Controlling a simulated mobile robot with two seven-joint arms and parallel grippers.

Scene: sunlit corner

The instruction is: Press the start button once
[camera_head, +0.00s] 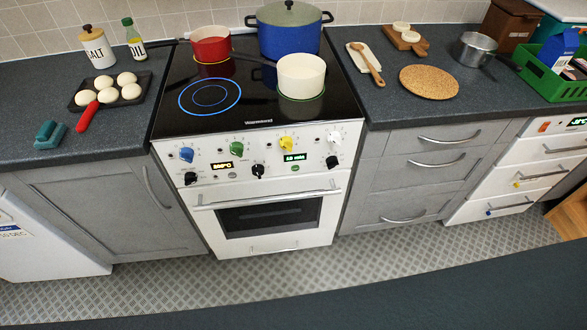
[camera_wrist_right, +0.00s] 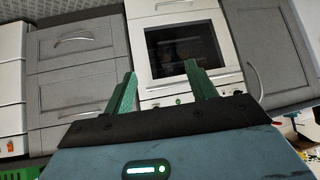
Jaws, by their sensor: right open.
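The white cooker's control panel (camera_head: 225,160) faces me in the head view, with coloured knobs and two lit displays. A small round green button (camera_head: 295,168) sits under the right display (camera_head: 295,157); its label is too small to read. In the right wrist view the picture is turned over, and a small green spot (camera_wrist_right: 178,101) shows on the panel between the fingers. My right gripper (camera_wrist_right: 160,82) is open and empty, its green fingers apart, with the cooker front beyond; no contact shows. My left gripper is in neither view.
A blue pot (camera_head: 288,38), a red pan (camera_head: 211,46) and a cream pan (camera_head: 301,77) stand on the hob. Black knobs (camera_head: 258,171) flank the green button. The oven door handle (camera_head: 265,196) sticks out below. The floor (camera_head: 290,275) before the cooker is clear.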

